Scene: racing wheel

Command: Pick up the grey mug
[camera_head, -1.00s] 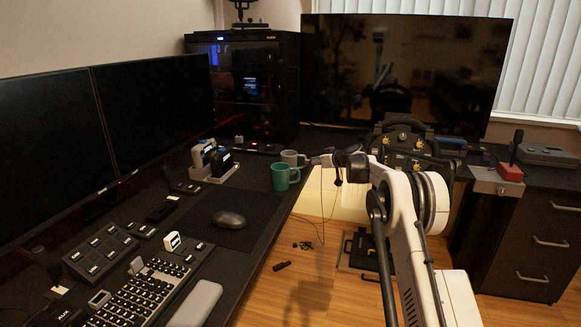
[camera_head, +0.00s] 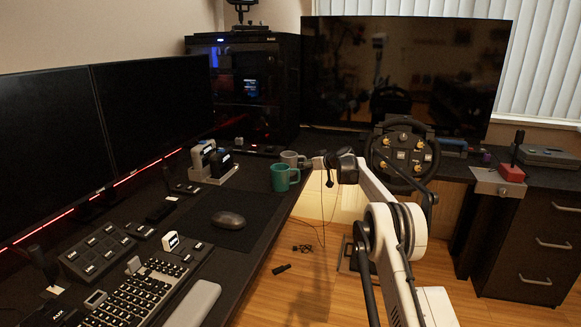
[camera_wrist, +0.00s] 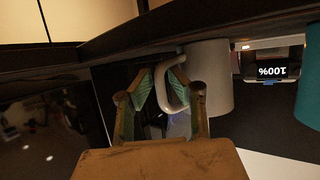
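The grey mug (camera_head: 291,158) stands on the desk behind the green mug, which covers part of it in the head view. In the wrist view the grey mug (camera_wrist: 208,78) is right of centre, with its handle (camera_wrist: 173,88) towards my gripper. My gripper (camera_wrist: 166,76) is open, its two fingers apart with the handle in the space between them. I cannot tell whether either finger touches it. In the head view my gripper (camera_head: 310,162) is just right of the grey mug, small and hard to make out.
The green mug (camera_head: 280,179) stands close in front of the grey mug and shows at the right edge of the wrist view (camera_wrist: 309,95). A white dock with dark devices (camera_head: 213,165) is to the left. The steering wheel (camera_head: 402,153) is to the right.

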